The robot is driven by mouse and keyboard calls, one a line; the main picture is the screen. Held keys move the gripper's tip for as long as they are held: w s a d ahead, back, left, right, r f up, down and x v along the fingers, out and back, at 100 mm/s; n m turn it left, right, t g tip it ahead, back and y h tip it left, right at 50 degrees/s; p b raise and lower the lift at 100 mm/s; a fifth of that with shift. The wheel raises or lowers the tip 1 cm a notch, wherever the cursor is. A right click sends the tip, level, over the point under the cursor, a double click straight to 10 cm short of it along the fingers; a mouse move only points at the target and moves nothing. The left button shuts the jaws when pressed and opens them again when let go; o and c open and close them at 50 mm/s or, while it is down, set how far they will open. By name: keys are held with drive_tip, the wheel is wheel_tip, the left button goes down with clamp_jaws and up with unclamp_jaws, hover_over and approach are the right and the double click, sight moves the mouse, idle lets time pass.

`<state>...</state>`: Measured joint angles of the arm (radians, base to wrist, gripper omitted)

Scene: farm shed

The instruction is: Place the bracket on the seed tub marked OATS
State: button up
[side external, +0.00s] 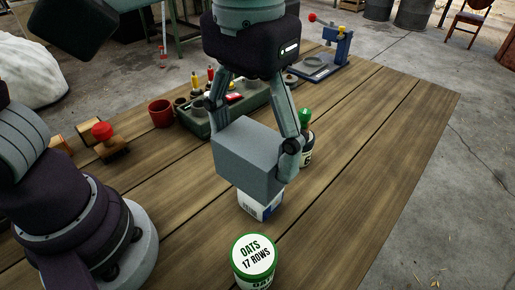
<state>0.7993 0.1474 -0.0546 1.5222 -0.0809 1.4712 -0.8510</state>
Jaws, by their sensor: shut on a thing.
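The bracket (248,158) shows as a plain grey box-shaped block. My gripper (252,140) is shut on it, with one finger on its left side and one on its right. The seed tub marked OATS (254,256) stands upright at the bottom centre, with a white lid reading "OATS 17 ROWS" and a green rim. Its lid is bare. The block is above and behind this tub in the picture, apart from it. A white tub with blue marks (262,208) is partly hidden under the block; whether they touch I cannot tell.
Another tub (307,153) with a green-knobbed stamp (305,117) by it stands behind my right finger. A green tray (235,112), red cup (161,113), red-knobbed stamp (108,142) and blue press (335,50) are farther back. The table's right side (390,140) is clear.

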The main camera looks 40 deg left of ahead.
drive_tip(key=shift+s+d+f+m, duration=0.45)
drive_tip(key=shift+s+d, duration=0.15)
drive_tip(key=shift+s, duration=0.2)
approach(252, 254)
wheel_tip(252, 254, down, 5)
drive_tip(key=shift+f, duration=0.15)
drive_tip(key=shift+f, duration=0.15)
drive_tip(key=o, duration=1.2)
